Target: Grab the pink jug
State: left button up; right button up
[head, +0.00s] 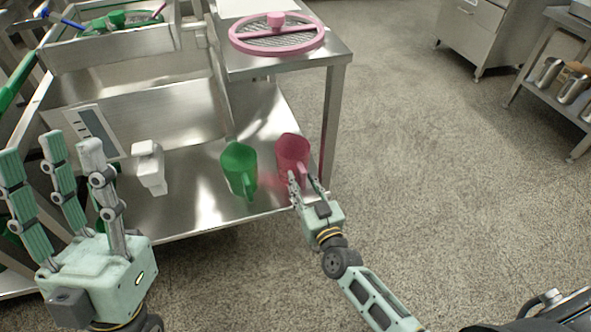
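The pink jug (292,152) stands on the lower metal shelf, near its right front corner beside the table leg. My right gripper (305,183) is at the near side of the jug, its fingers pointing up and away toward the jug's lower part. The fingers overlap the jug's near side, where its handle is hard to make out. I cannot tell whether they grip it. My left gripper (52,148) is at the left, with its fingers spread, upright and empty, away from the jug.
A green jug (238,165) stands just left of the pink jug on the shelf (205,205). A white container (149,166) is further left. A pink-rimmed round grate (277,33) lies on the tabletop above. Open speckled floor lies to the right.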

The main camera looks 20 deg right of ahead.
jog(key=shift+w, duration=0.4)
jog(key=shift+c, duration=0.3)
grip_shut()
